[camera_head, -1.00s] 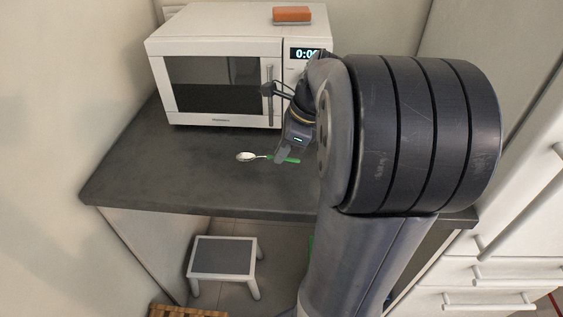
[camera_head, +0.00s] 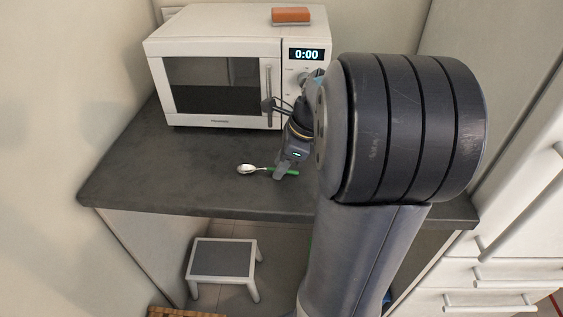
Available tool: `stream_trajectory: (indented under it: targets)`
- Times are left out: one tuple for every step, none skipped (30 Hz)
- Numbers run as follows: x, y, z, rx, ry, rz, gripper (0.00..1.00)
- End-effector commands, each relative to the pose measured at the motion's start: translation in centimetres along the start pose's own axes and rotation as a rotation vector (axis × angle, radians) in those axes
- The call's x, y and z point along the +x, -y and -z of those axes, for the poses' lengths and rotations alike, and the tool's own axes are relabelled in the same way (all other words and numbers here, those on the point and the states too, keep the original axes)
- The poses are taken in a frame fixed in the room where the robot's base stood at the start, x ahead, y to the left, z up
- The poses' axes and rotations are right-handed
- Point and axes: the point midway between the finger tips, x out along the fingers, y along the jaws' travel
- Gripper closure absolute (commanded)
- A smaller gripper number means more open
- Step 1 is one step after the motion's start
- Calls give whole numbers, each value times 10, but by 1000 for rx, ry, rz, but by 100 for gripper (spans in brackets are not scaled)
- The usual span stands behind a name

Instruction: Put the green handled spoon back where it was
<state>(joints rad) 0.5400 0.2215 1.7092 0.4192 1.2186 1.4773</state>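The green handled spoon (camera_head: 248,169) shows in the head view at or just above the dark counter (camera_head: 160,170), in front of the microwave. Its silver bowl points left and its green handle runs right to my gripper (camera_head: 284,171). My gripper points down and appears shut on the green handle. Its fingers are small and partly cover the handle. I cannot tell whether the spoon touches the counter.
A white microwave (camera_head: 215,48) with a door handle stands at the back of the counter, with an orange sponge-like block (camera_head: 291,15) on top. A step stool (camera_head: 223,259) stands on the floor below. White drawers (camera_head: 490,300) are at right. The left counter is clear.

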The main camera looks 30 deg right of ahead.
Motion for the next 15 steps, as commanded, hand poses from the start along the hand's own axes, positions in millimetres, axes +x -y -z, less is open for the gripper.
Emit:
stream_trajectory:
  targets:
    - [0,0,0,0,0,0,70]
    - [0,0,0,0,0,0,70]
    - [-1,0,0,0,0,1,70]
    - [-2,0,-1,0,0,1,70]
    - [-3,0,-1,0,0,1,70]
    - [-7,0,-1,0,0,2,70]
    - [-10,0,-1,0,0,2,70]
    - [-14,1,-2,0,0,3,70]
    - [-21,1,-2,0,0,4,70]
    - [-27,1,-2,0,0,4,70]
    - [-33,1,-2,0,0,6,70]
    - [-42,1,-1,1,0,5,70]
    - [-49,1,-2,0,0,5,70]
    - [-56,1,-2,0,0,6,70]
    - [-65,1,-2,1,0,6,70]
